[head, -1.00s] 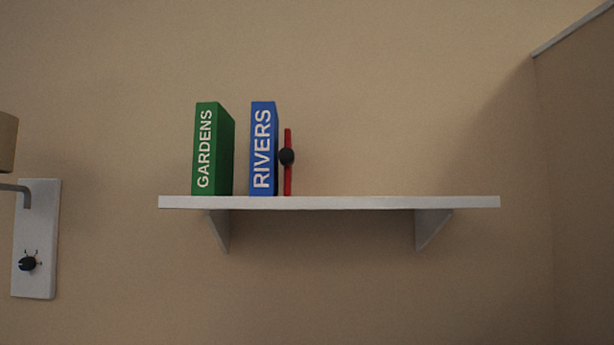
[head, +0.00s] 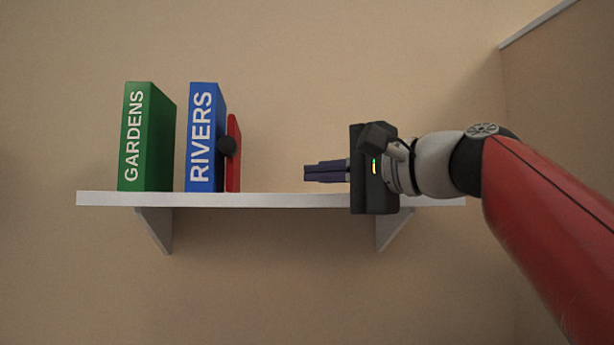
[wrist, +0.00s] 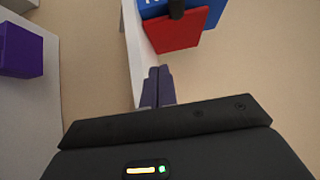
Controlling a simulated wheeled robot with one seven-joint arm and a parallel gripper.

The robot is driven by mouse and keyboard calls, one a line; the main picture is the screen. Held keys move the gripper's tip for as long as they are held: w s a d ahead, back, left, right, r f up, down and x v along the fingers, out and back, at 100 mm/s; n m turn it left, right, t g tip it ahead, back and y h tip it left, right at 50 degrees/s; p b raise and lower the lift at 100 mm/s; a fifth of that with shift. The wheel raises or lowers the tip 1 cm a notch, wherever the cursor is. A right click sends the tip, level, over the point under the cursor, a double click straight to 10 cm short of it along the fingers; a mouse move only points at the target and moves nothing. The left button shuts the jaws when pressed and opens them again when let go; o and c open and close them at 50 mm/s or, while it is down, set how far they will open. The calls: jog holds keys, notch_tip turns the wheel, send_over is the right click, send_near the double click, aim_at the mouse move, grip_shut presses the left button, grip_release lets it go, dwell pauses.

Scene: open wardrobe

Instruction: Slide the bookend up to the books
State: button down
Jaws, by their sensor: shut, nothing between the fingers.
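The green GARDENS book (head: 147,137) stands further left, with a gap between the two books. My gripper (head: 306,173) is shut and empty, its fingers pointing left just above the shelf, to the right of the bookend and apart from it. In the wrist view the bookend (wrist: 174,34) is ahead of the closed fingers (wrist: 158,80).
The white shelf (head: 270,200) rests on two brackets and is bare between the bookend and my fingers. A side wall (head: 550,90) rises at the right. In the wrist view a purple block (wrist: 20,50) sits on a light surface at the left.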

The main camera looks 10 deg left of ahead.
aim_at(233, 177)
jog(key=p+x, duration=0.1)
jog(key=x, duration=0.8)
jog(key=shift+p, duration=0.3)
jog(key=shift+s+a, duration=0.25)
jog(key=shift+a, duration=0.35)
jog(key=shift+s+a, duration=0.2)
jog(key=shift+a, duration=0.4)
jog(key=shift+s+a, duration=0.1)
jog(key=shift+a, duration=0.45)
jog(key=shift+s+a+p, duration=0.15)
jog(key=shift+a+p, duration=0.3)
jog(key=shift+a, duration=0.25)
